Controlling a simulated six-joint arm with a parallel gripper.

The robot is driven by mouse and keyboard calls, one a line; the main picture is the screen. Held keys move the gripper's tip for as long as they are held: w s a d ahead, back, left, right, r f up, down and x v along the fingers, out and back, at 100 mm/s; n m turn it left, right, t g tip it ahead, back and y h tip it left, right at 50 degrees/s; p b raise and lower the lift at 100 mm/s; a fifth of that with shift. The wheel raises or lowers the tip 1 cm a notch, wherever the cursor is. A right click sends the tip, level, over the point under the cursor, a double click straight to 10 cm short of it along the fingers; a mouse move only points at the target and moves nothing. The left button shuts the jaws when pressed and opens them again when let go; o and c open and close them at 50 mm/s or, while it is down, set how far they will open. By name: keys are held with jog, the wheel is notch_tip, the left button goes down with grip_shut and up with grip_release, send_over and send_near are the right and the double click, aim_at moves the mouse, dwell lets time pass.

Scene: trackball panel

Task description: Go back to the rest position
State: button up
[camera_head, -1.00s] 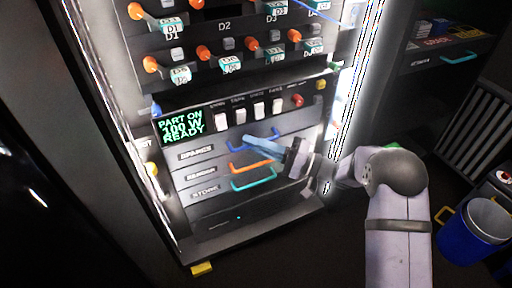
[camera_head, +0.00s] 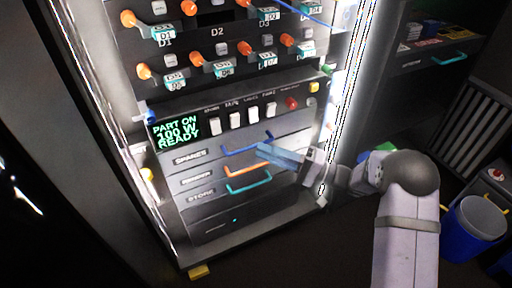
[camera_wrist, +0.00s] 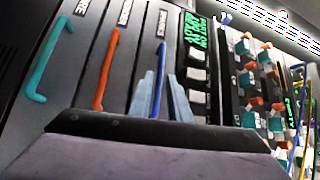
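My gripper (camera_head: 264,151) is in front of the drawer fronts of the rack panel, its pale blue fingers pointing left by the blue drawer handle (camera_head: 246,147). The orange handle (camera_head: 246,168) and the teal handle (camera_head: 250,183) are below the blue one. All three drawers look closed.
The lit display (camera_head: 176,133) reads "PART ON 100 W READY", beside several white switches (camera_head: 236,119). Orange knobs (camera_head: 144,71) line the panel above. A blue bin (camera_head: 474,222) stands at the right, below a dark shelf (camera_head: 440,60). The floor before the rack looks clear.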

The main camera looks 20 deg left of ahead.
jog(key=shift+d+f, duration=0.1)
jog(key=shift+d, duration=0.8)
jog(key=s+d+f+m+g+h+p, duration=0.1)
jog(key=s+d+f+g+h, duration=0.1)
jog(key=s+d+h, duration=0.5)
jog(key=s+d+f+g+h+p, duration=0.1)
jog(key=s+d+f+g+h, duration=0.2)
jog(key=s, duration=0.7)
jog(key=s+d+t+h+p, duration=0.1)
jog(key=s+d+t+h, duration=0.15)
jog(key=d+h, duration=0.45)
jog(key=s+d+t+h+p, duration=0.1)
jog(key=s+d+t+h, duration=0.15)
jog(key=d, duration=0.95)
notch_tip(320, 180, up, 37)
jog(key=p, duration=3.7)
jog(key=shift+w+a+m, duration=0.2)
jog(key=shift+w+m, duration=0.1)
jog(key=shift+m, duration=0.1)
